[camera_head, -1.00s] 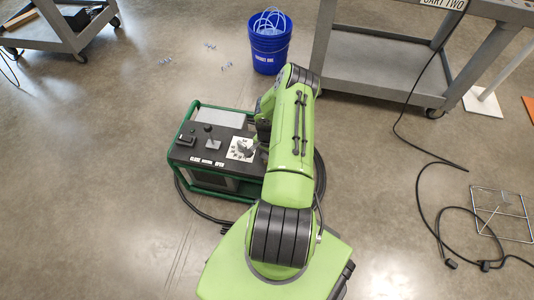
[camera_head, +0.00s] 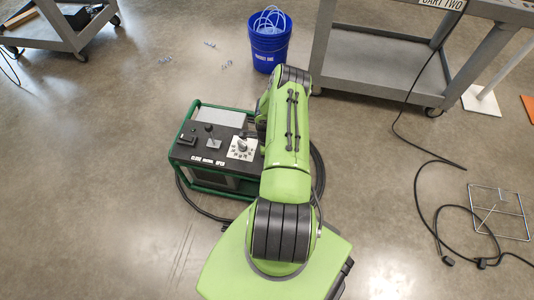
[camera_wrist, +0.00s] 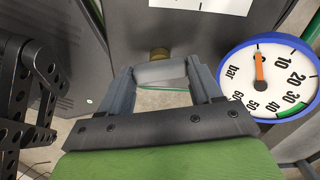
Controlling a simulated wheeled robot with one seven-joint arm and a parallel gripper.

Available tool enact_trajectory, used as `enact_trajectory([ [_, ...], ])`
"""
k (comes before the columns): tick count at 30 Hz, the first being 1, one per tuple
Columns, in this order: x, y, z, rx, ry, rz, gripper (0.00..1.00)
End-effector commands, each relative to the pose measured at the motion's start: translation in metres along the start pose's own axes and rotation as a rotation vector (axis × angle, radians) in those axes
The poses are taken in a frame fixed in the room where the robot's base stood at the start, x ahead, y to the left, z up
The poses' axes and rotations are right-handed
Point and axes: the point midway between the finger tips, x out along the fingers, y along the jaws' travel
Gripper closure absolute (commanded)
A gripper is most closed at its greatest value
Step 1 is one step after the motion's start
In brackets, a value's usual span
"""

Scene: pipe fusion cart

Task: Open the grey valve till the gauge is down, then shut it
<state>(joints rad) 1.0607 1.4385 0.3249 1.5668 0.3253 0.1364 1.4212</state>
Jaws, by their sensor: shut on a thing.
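The grey valve (camera_wrist: 160,72) is a short grey cylinder on a brass stem, seen in the wrist view. My gripper (camera_wrist: 161,76) is shut on it, with one finger at each end. The gauge (camera_wrist: 268,80) is a round white dial with a blue rim at the right of the wrist view, marked in bar. Its orange needle points up, at about zero. In the head view my green arm hides the gripper, the valve and the gauge.
The green-framed unit (camera_head: 190,180) has a black top with a lever (camera_head: 213,142) and a white dial plate (camera_head: 242,148). A blue bucket (camera_head: 269,48) stands behind it. A grey cart (camera_head: 375,80) is at back right. Cables lie on the floor at right.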

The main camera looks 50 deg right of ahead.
Motion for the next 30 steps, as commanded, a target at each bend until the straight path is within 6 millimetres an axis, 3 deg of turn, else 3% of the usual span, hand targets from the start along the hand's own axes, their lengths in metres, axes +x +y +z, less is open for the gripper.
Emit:
enact_trajectory([
  [12,-0.0001,0.0002,0.0005,0.198,-0.001,0.000,0.67],
  [29,0.0001,-0.0001,0.0006,0.228,-0.001,0.000,0.67],
  [30,0.0001,-0.0001,0.0006,0.228,-0.001,0.000,0.33],
])
